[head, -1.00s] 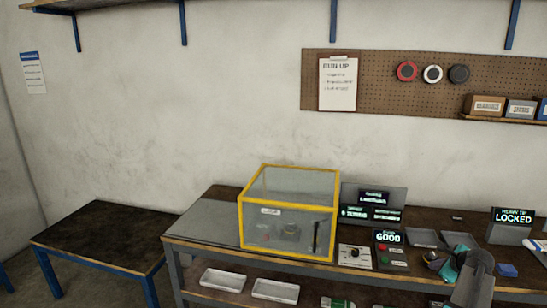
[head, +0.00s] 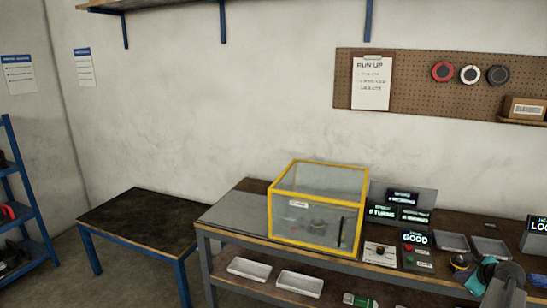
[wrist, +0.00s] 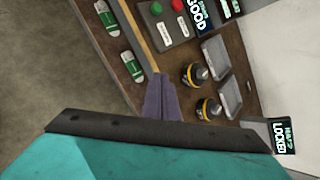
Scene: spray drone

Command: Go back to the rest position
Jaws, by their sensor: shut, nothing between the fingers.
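My gripper (wrist: 160,98) shows in the wrist view as two purple-grey fingers, closed together and empty, pointing toward the bench edge. They hang over the bench's front, left of two dark motor-like cylinders (wrist: 195,75) with yellow bands, and appear apart from them. In the head view my teal and grey arm is at the lower right, in front of the bench's right part. The fingertips are hard to make out there.
The bench (head: 240,190) carries a yellow-framed clear box (head: 315,207), a panel reading GOOD (head: 415,240) and shallow grey trays (head: 452,242). A LOCKED sign (wrist: 282,136) stands nearby. A low dark table (head: 138,222) and blue shelf rack (head: 25,200) are left.

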